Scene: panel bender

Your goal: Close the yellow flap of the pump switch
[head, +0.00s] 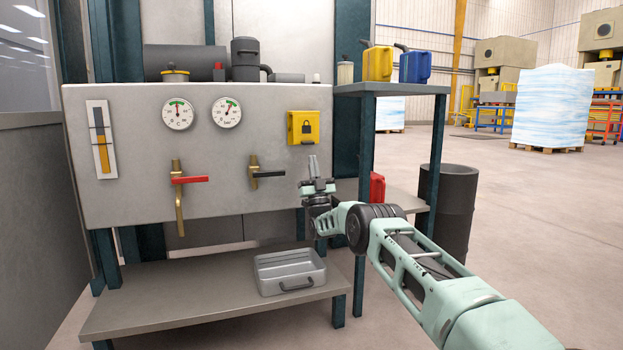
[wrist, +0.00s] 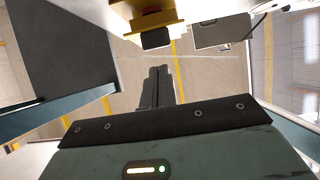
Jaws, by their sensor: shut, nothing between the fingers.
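Left of the flap, the panel (head: 140,205) carries two gauges, a red-handled valve (head: 190,180) and a black-handled valve (head: 268,174). A shelf (head: 390,88) with yellow and blue cans stands to the right. A grey tray (head: 290,271) sits on the lower bench.

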